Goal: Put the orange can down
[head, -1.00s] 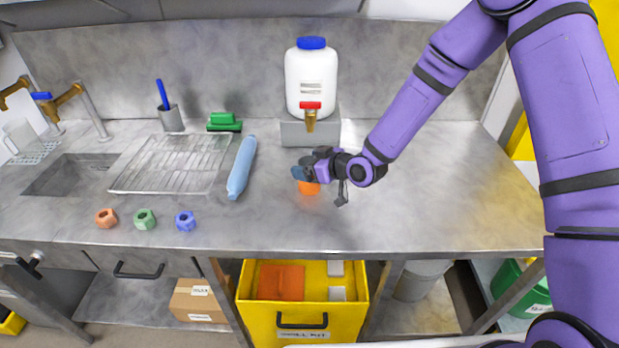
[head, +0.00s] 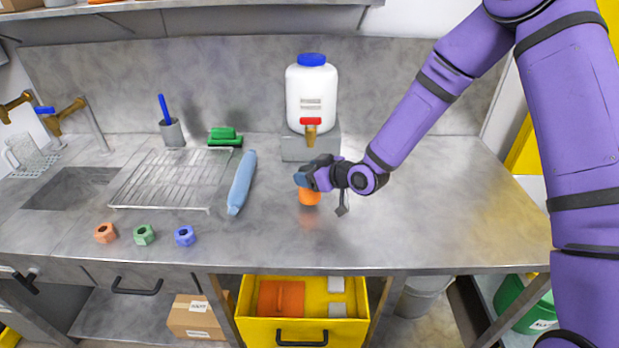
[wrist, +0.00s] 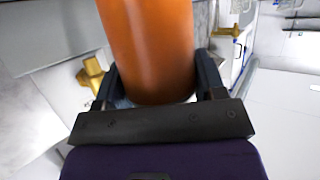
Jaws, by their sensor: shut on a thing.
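The orange can (head: 310,197) is at the end of my arm in the head view, over the middle of the metal worktop and in front of the white container. My gripper (head: 306,181) is shut on it and covers its upper part. In the wrist view the orange can (wrist: 150,50) fills the space between the two dark fingers of my gripper (wrist: 155,85). An orange reflection shows on the worktop below the can. I cannot tell whether its bottom touches the surface.
A white container with a blue cap and red tap (head: 311,95) stands behind the can. A light blue roll (head: 241,183) and a wire rack (head: 170,180) lie to the left. Three hex nuts, orange, green and blue (head: 185,236), sit near the front edge. The worktop (head: 440,215) is clear to the right.

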